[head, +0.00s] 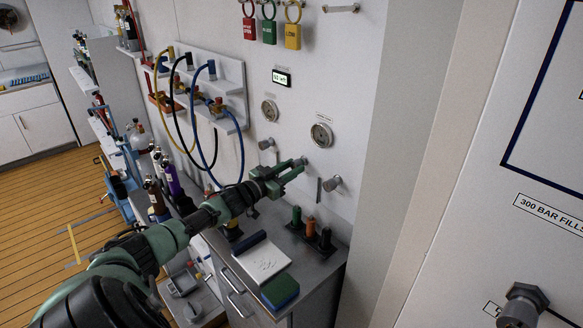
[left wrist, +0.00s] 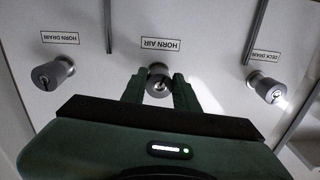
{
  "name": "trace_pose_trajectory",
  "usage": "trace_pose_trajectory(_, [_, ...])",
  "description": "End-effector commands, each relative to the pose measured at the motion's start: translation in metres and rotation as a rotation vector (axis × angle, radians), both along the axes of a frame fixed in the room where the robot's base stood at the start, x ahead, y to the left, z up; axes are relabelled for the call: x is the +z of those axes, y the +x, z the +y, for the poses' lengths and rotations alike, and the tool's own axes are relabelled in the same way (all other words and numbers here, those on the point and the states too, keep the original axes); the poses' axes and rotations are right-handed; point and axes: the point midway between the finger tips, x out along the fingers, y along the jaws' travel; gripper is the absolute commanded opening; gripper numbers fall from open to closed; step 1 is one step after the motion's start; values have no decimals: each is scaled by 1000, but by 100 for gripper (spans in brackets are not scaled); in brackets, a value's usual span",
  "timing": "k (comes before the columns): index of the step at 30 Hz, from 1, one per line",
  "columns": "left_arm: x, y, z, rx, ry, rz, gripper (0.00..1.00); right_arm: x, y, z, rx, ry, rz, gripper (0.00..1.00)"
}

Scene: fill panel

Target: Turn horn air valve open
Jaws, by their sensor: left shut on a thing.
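The horn air valve knob (left wrist: 158,84) is a small grey round knob on the white panel (left wrist: 215,70), under the upside-down label HORN AIR (left wrist: 160,44) in the left wrist view. My left gripper (left wrist: 158,92) has one green finger on each side of the knob and is shut on it. In the head view my left gripper (head: 295,168) reaches the panel from the left, and its fingers mostly hide the knob. My right gripper is in neither view.
The horn drain knob (left wrist: 52,72) and deck drain knob (left wrist: 266,86) stand on either side. Blue, black and yellow hoses (head: 212,130) hang at left. Below, a counter holds a notepad (head: 262,262) and a green-blue block (head: 280,291).

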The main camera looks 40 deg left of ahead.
Motion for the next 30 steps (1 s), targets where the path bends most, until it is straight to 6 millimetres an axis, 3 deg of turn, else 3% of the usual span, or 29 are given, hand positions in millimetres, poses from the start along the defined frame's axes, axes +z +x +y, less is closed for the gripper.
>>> trace_pose_trajectory(16, [-5, -1, -1, -1, -23, 10, 0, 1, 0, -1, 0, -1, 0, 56])
trace_pose_trajectory(17, [-5, -1, -1, -1, -23, 10, 38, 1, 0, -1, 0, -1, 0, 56])
trace_pose_trajectory(18, [-4, -1, -1, -1, -23, 9, 49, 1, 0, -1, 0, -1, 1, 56])
trace_pose_trajectory(30, [-2, -3, 0, -1, -22, 5, 51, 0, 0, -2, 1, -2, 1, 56])
